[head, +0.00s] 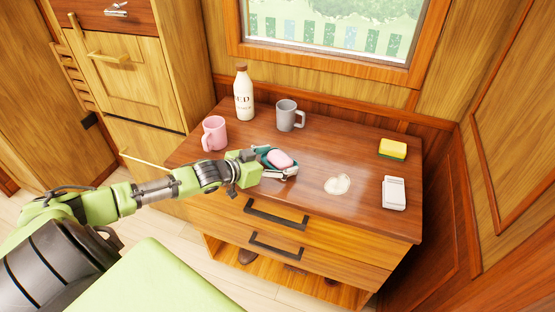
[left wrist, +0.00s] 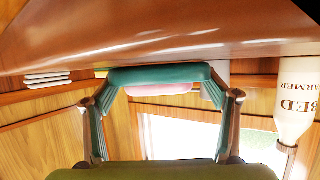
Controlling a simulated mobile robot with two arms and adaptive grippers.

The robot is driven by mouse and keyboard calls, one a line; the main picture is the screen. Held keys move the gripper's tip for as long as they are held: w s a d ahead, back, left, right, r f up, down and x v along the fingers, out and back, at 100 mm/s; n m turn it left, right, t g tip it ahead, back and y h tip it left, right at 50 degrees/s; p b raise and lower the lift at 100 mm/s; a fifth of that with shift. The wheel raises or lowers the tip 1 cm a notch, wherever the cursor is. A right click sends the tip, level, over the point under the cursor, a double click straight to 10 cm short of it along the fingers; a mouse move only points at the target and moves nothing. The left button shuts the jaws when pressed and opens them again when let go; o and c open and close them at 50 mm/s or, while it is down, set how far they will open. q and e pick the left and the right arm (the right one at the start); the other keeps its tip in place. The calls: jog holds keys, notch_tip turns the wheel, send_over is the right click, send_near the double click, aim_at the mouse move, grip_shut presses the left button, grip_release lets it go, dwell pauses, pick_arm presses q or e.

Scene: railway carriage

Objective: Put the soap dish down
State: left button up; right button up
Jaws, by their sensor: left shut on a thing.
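The teal soap dish (head: 263,154) carries a pink bar of soap (head: 280,159). My left gripper (head: 276,165) is shut on the dish at the front left part of the brown cabinet top (head: 310,150). In the left wrist view, which is upside down, the dish (left wrist: 160,75) lies level between the two fingers of the gripper (left wrist: 165,92), with the soap (left wrist: 160,90) showing behind its rim. The dish is close to the cabinet top, but I cannot tell whether it touches. My right gripper is not in view.
A pink mug (head: 213,134), a white bottle (head: 243,93) and a grey mug (head: 287,115) stand behind the dish. A pale spill-like patch (head: 338,184) lies to its right. Further right are a yellow sponge (head: 393,149) and a white stack (head: 394,193). The middle is clear.

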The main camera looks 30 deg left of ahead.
pick_arm(q)
jog(key=shift+f, duration=0.15)
jog(key=o, duration=1.2)
jog(key=shift+s, duration=0.1)
jog(key=v, duration=0.7)
jog(key=shift+s+a, duration=0.1)
jog(key=shift+s, duration=0.1)
jog(key=shift+v, duration=2.2)
